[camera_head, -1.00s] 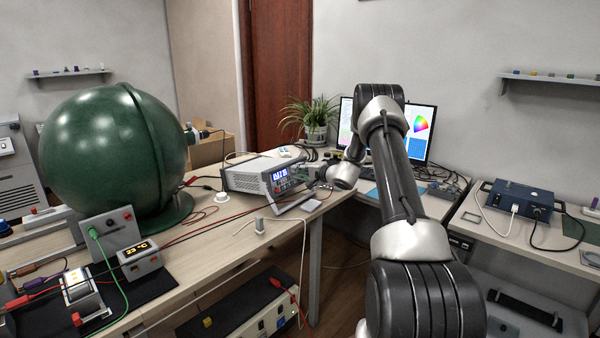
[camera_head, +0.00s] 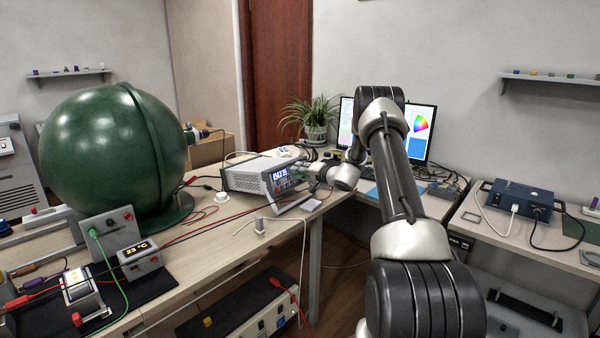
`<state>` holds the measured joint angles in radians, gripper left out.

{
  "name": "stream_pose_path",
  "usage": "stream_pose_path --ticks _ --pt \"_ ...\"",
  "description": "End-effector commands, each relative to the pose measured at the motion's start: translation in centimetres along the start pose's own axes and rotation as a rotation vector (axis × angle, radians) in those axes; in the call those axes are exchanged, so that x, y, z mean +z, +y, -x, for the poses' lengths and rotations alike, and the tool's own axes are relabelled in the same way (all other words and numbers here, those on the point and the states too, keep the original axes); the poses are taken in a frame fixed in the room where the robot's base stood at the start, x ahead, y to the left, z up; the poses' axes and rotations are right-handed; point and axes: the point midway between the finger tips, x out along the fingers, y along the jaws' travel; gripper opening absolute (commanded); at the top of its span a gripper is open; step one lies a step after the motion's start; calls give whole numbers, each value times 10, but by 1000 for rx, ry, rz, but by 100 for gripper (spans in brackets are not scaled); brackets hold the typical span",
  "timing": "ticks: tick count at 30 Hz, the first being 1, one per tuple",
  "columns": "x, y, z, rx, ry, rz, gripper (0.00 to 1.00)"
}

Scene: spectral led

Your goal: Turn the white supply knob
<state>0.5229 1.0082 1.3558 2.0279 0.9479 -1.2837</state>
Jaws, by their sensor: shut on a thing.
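The white supply (camera_head: 247,174) is a light box with a lit blue display (camera_head: 280,175) on its front panel, standing at the right part of the wooden bench. My arm reaches across from the right, and my gripper (camera_head: 304,172) is at the right side of that front panel. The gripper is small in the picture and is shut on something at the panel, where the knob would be. The knob itself is hidden by the gripper, and its angle cannot be seen.
A large green sphere (camera_head: 112,150) stands on the bench (camera_head: 200,250) at left. Red cables cross the bench before the supply. A monitor (camera_head: 420,133) and a plant (camera_head: 312,118) stand behind my arm. A blue box (camera_head: 520,197) sits on the right table.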

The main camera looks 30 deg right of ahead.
Motion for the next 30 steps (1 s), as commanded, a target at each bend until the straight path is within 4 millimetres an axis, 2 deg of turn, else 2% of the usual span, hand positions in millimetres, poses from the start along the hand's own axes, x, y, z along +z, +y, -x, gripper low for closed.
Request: stream_pose_path --ticks 2,3,6,17,22,30 --pt "0 1 0 2 0 -1 1" --pt "0 1 0 2 0 -1 31" --pt "0 1 0 1 0 -1 48" --pt "0 0 4 1 1 -1 48" --pt "-1 0 28 2 2 -2 48" --pt "-1 0 89 2 3 -2 48"
